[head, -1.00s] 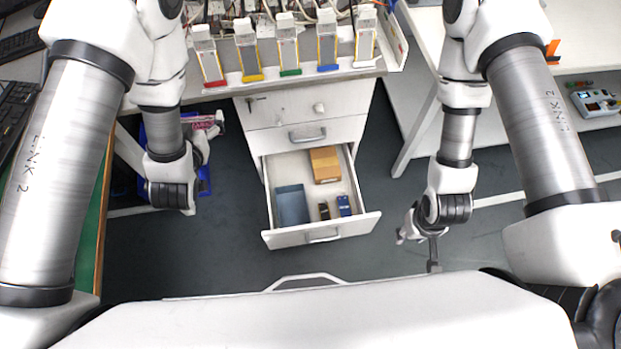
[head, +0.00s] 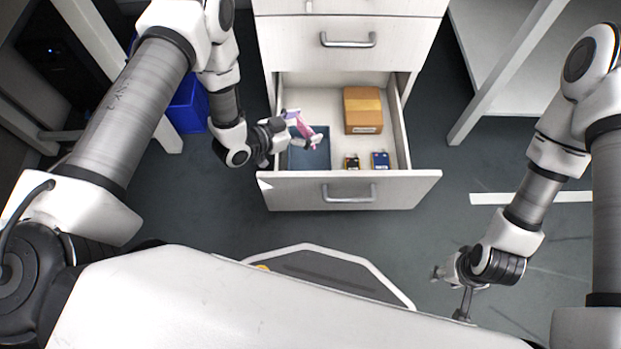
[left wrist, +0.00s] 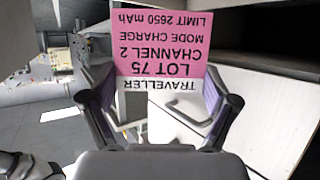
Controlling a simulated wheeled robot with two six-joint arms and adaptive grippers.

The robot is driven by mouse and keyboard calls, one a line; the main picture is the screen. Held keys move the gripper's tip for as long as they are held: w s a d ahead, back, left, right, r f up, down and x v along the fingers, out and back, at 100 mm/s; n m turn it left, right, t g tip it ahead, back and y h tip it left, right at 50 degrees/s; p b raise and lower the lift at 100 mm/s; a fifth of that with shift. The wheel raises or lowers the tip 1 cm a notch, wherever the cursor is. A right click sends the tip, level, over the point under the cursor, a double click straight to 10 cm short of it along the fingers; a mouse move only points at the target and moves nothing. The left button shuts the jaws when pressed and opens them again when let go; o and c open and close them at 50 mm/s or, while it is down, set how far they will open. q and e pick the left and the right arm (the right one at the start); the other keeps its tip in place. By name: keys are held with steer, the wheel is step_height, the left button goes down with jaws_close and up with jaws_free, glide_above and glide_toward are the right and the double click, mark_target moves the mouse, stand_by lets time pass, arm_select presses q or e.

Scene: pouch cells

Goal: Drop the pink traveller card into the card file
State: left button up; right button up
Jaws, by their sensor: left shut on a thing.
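The pink traveller card (head: 302,128) is held by my left gripper (head: 298,138) over the left side of the open drawer. In the left wrist view the card (left wrist: 160,45) stands between the two fingers, its print upside down, reading TRAVELLER, LOT 75, CHANNEL 2. A blue-grey open bin (head: 310,158) lies in the drawer below the card; it looks like the card file, though no label shows. The card appears above it, and its exact height is unclear. My right gripper (head: 464,292) hangs low at the right over the floor, apart from the drawer; its fingers are too small to judge.
The open drawer (head: 400,187) also holds a cardboard box (head: 363,108) at the back and two small dark and blue boxes (head: 380,160) at the front. A blue crate (head: 188,105) stands on the floor at left. A white table leg (head: 490,95) stands at right.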

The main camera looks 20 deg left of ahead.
arm_select(q)
step_height(320, 180, down, 12)
steer(key=m+h+b, duration=0.1)
steer(key=b, duration=0.6)
steer(key=shift+s+a+g, duration=0.2)
steer(key=shift+g, duration=0.1)
arm_select(e)
step_height(320, 180, down, 10)
steer(key=shift+w, duration=0.15)
arm_select(q)
steer(key=o, duration=0.6)
steer(key=shift+c, duration=0.2)
steer(key=v, duration=0.7)
steer(key=shift+s+a, duration=0.15)
steer(key=shift+r, duration=0.15)
